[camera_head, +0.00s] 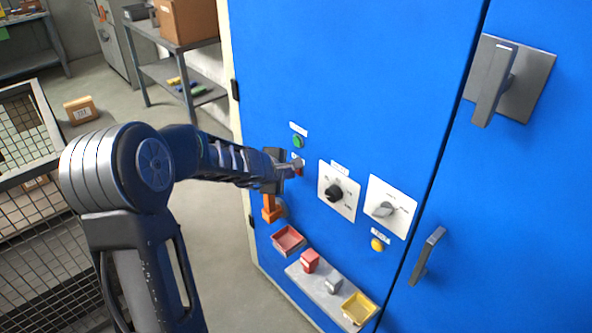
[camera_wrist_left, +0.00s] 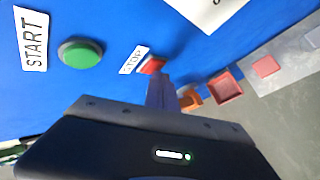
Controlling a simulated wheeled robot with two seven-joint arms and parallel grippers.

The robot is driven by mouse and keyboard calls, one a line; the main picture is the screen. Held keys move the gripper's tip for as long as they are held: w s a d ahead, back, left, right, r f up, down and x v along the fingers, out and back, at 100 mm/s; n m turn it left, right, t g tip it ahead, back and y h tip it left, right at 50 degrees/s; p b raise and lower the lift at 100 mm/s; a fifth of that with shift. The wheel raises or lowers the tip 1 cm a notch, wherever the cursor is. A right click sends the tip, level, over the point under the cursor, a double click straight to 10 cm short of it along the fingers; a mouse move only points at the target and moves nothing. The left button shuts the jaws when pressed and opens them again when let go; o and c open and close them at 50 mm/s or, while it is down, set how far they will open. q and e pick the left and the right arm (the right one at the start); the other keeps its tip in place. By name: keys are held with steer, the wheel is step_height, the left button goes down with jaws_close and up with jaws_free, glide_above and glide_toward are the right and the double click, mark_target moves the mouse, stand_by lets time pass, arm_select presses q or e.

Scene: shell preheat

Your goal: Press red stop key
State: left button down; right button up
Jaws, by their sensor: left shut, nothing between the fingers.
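The red stop key (camera_wrist_left: 152,64) is on the blue cabinet front (camera_head: 350,80), beside a white STOP label (camera_wrist_left: 133,60). In the head view my left gripper (camera_head: 297,165) is at the key and hides most of it. The left gripper is shut and empty. In the left wrist view its fingertips (camera_wrist_left: 160,82) overlap the lower edge of the key. I cannot tell whether they touch it or whether it is pushed in. The green start button (camera_head: 298,141) is just above, and it also shows in the left wrist view (camera_wrist_left: 80,53). My right gripper is out of view.
Right of the key are a black knob (camera_head: 334,193), a grey selector (camera_head: 384,209) and a yellow button (camera_head: 377,244). An orange part (camera_head: 270,210), a red tray (camera_head: 288,239) and a shelf (camera_head: 318,285) jut out below. A wire cage (camera_head: 40,240) stands left.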

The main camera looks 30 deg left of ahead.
arm_select(q)
steer(key=shift+w+d, duration=0.1)
steer(key=shift+w, duration=0.2)
steer(key=shift+s, duration=0.15)
stand_by(0.5)
steer(key=shift+s+a, duration=0.2)
steer(key=shift+s, duration=0.5)
steer(key=s, duration=0.1)
steer(key=s+a, duration=0.1)
steer(key=s, duration=0.1)
steer(key=s+b, duration=0.1)
steer(key=shift+s+a, duration=0.25)
steer(key=shift+s, duration=0.15)
stand_by(0.6)
